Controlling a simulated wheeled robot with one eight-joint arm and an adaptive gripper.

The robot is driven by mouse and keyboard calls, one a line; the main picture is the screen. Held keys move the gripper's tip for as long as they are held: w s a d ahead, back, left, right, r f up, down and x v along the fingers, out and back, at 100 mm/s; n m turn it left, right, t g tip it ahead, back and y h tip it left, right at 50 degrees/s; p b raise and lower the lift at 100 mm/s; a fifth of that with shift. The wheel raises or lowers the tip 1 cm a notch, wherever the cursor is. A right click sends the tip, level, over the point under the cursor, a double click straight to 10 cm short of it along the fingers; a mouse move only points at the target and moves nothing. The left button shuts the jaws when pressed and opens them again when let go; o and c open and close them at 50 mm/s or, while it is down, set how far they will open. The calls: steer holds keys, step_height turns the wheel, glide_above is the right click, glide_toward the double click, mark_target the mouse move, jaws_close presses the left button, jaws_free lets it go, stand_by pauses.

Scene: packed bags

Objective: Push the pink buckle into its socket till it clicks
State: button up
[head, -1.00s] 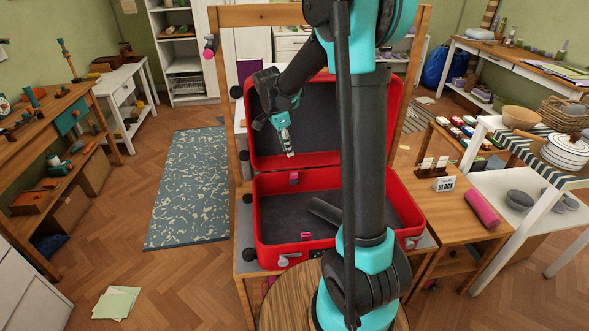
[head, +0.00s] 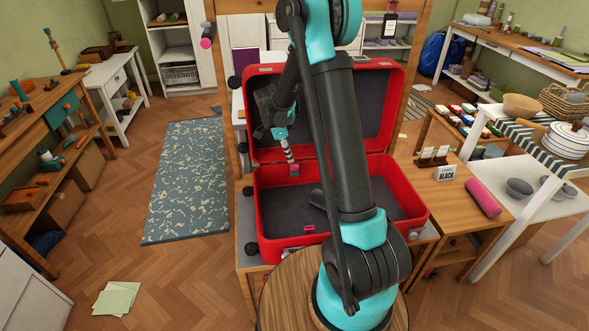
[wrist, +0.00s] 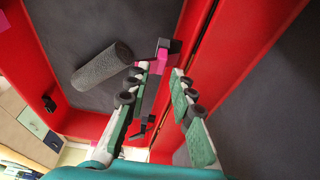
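The open red suitcase (head: 262,225) stands on a low table with its lid raised at the back. One small pink buckle part (head: 294,171) sits at the inner back wall near the hinge. A second pink part (head: 309,228) sits at the inner front wall. I cannot tell which one is the socket. My gripper (head: 291,159) points down just above the back pink part. In the wrist view my gripper (wrist: 161,71) is open, with a gap between its green-padded fingers. The back pink part (wrist: 162,56) and a dark piece show just beyond the fingertips, apparently not gripped.
A dark grey cylinder (head: 318,198) lies in the suitcase, partly behind my arm; it shows in the wrist view (wrist: 103,64). The suitcase floor is otherwise mostly bare.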

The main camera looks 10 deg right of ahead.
mark_target(294, 165)
steer(key=shift+x, duration=3.05)
steer(key=shift+w+d, duration=0.1)
steer(key=shift+d, duration=0.05)
steer(key=c, duration=0.5)
